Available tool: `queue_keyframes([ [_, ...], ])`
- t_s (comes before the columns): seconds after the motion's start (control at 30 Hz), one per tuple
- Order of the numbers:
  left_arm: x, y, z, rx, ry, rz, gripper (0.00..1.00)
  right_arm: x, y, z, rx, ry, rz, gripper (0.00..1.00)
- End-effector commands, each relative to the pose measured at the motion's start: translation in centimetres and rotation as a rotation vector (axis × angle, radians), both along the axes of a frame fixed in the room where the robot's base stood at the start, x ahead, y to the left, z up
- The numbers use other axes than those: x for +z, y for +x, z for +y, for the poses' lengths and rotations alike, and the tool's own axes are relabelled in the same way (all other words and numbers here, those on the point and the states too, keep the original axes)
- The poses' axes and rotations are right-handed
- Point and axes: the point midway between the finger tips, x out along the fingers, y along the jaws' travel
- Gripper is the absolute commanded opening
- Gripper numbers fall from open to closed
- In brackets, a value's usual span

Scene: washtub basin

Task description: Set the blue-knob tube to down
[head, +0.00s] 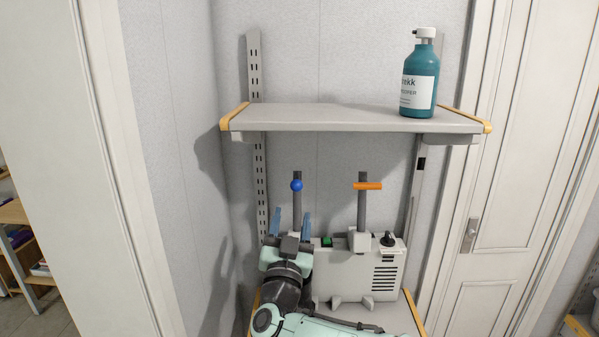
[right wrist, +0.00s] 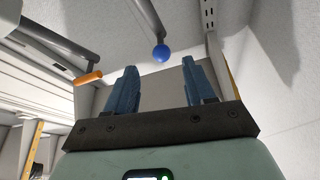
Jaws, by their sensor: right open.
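The blue knob (head: 296,185) sits near the top of an upright dark grey tube (head: 297,203), left of the similar tube with an orange bar. My right gripper (head: 292,212) is open and empty, just below the knob in the head view. In the right wrist view the blue knob (right wrist: 161,53) shows beyond and between the open fingertips (right wrist: 160,68), with a visible gap. My left gripper is not in view.
The orange bar (head: 368,186) crosses the right tube, above a white box (head: 358,275) with a green button (head: 327,241) and a black knob (head: 388,240). A shelf (head: 320,118) overhangs the tubes and bears a teal bottle (head: 419,80). A wall is close on the left.

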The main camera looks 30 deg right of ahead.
Motion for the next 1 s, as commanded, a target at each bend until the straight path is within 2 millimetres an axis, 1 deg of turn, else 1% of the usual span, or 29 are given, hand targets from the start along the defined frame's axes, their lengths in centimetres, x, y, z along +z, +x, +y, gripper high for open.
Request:
queue_keyframes([
  [0.17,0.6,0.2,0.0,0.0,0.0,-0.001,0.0,0.6,1.1,-0.8,-0.002,0.0,0.0,0.54],
  [0.27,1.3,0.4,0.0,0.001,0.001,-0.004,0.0,1.4,2.4,-1.8,-0.003,0.0,0.0,0.54],
  [0.5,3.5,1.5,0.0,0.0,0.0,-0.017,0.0,3.5,6.3,-4.6,-0.003,-0.001,-0.001,0.54],
  [0.7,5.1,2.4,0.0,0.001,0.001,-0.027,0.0,4.7,8.8,-6.4,-0.002,-0.001,-0.001,0.54],
  [0.8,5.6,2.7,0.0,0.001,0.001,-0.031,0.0,4.9,9.5,-7.0,-0.001,-0.001,0.0,0.54],
  [1.0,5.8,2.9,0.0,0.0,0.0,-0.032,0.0,5.0,10.0,-7.3,0.001,0.0,0.001,0.54],
])
